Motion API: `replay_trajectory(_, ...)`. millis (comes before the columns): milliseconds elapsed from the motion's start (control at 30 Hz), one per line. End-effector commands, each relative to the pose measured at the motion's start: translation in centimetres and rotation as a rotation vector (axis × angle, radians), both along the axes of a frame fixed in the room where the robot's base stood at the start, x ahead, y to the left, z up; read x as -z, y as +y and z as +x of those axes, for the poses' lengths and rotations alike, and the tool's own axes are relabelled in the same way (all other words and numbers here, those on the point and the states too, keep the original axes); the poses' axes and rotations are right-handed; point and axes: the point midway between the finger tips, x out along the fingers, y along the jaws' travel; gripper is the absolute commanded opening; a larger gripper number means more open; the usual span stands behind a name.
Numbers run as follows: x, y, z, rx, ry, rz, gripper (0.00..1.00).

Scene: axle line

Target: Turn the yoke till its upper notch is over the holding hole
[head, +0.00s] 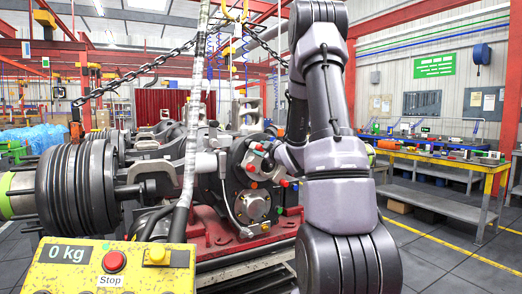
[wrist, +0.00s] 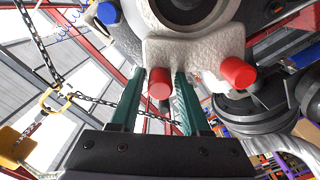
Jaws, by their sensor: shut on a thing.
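A pale grey cast piece that looks like the yoke (wrist: 200,52) fills the top middle of the wrist view, in front of a round hub (wrist: 180,10). A red-capped peg (wrist: 160,88) sticks out of its lower edge. My gripper (wrist: 160,73) has its two green fingers on either side of this peg, shut on it. A second red cap (wrist: 238,72) is to the right and a blue cap (wrist: 107,13) to the upper left. In the head view my arm hides much of the yoke's area beside the dark round housing (head: 252,185). I cannot make out the upper notch or the holding hole.
A black ribbed drum (head: 75,190) stands left of the housing. A yellow control box (head: 112,268) reading 0 kg is at the front left. Chains (head: 140,72) hang above. A workbench (head: 440,160) stands at the right, with open floor before it.

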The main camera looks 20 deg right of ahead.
Motion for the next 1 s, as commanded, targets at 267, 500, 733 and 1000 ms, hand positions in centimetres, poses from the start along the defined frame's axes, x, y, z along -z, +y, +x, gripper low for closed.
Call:
replay_trajectory(267,-0.4,-1.0,-0.1,0.0,0.008,0.122,0.0)
replay_trajectory(500,-1.3,-3.3,0.0,0.001,0.018,0.379,0.0)
replay_trajectory(733,-1.4,-4.1,0.1,-0.002,0.023,0.48,0.0)
replay_trajectory(1000,-1.4,-4.1,0.1,-0.002,0.024,0.48,0.5)
